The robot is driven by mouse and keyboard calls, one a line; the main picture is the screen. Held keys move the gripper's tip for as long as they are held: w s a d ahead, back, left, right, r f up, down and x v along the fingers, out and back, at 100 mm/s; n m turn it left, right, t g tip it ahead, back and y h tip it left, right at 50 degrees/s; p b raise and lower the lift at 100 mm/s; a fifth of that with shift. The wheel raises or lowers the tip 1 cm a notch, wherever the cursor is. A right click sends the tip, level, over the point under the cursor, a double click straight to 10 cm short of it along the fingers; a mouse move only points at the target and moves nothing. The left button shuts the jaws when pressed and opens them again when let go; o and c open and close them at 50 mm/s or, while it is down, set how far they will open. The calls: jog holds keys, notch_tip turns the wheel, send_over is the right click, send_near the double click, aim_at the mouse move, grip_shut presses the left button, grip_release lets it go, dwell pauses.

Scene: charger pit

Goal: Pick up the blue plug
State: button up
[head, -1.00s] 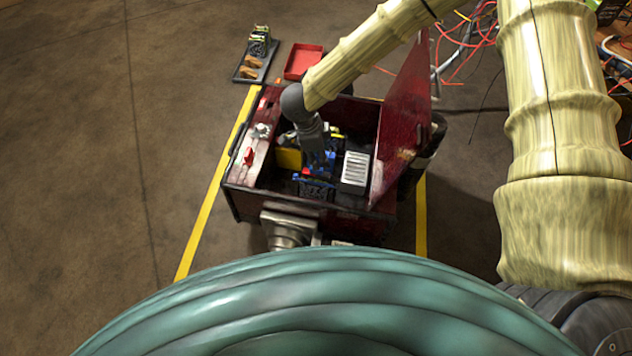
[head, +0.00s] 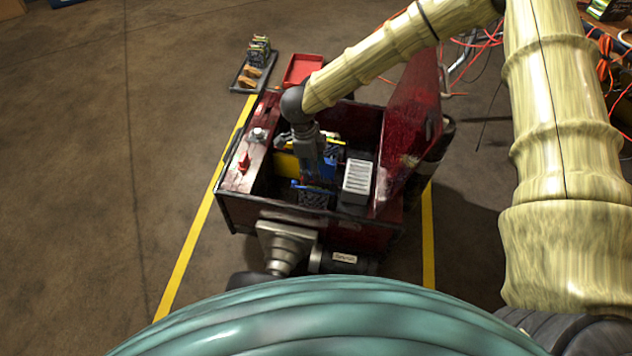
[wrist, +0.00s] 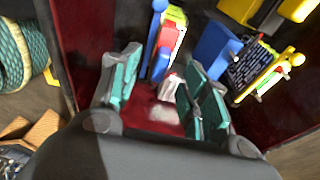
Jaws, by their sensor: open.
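My gripper (head: 311,178) points down into the open dark red box (head: 240,205), among blue parts. In the wrist view its fingers (wrist: 158,98) are open and apart. A narrow blue piece with a round knob (wrist: 157,42), beside a yellow and red part (wrist: 173,38), stands beyond and between the fingertips. It may be the blue plug; I cannot tell for sure. Another blue block (wrist: 213,48) lies right of the fingers, against a black gridded block (wrist: 252,66). In the head view my gripper partly hides the blue parts (head: 312,187).
The raised red lid (head: 410,135) stands on the box's right side. A grey ribbed block (head: 357,181) sits inside, right of my gripper. A yellow block (head: 286,165) is on the left. A red tray (head: 303,69) and a dark tray (head: 240,85) lie on the floor behind.

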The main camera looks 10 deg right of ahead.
jog(key=shift+s+d+f+b, duration=0.1)
jog(key=shift+d+f+b, duration=0.1)
jog(key=shift+f+b, duration=0.9)
jog(key=shift+d+f+b, duration=0.2)
jog(key=shift+f+b, duration=0.4)
jog(key=shift+f, duration=1)
jog(key=shift+r, duration=0.1)
grip_shut()
